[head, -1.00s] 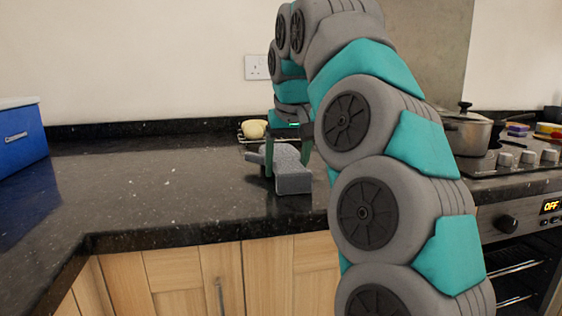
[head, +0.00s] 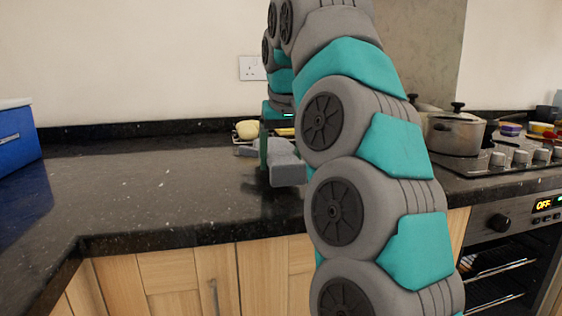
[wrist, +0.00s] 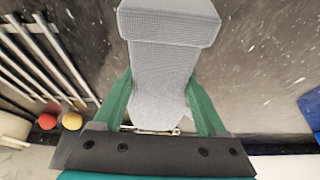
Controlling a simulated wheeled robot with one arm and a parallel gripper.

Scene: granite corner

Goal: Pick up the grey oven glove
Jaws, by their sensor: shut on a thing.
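The grey oven glove (head: 288,172) is a textured grey shape above the dark granite counter. My gripper (wrist: 160,88) is shut on it, with one green finger on each side of its narrower part. In the wrist view the glove (wrist: 168,30) reaches away from the fingers, its wide cuff at the top. In the head view a dark patch shows on the counter under the glove, which appears raised slightly. My arm covers part of the glove's right side there.
A blue box (head: 16,142) stands at the far left. A rack with a pale yellow item (head: 246,130) is behind the gripper. A pot (head: 455,133) stands on the hob at right. The left-middle counter is clear.

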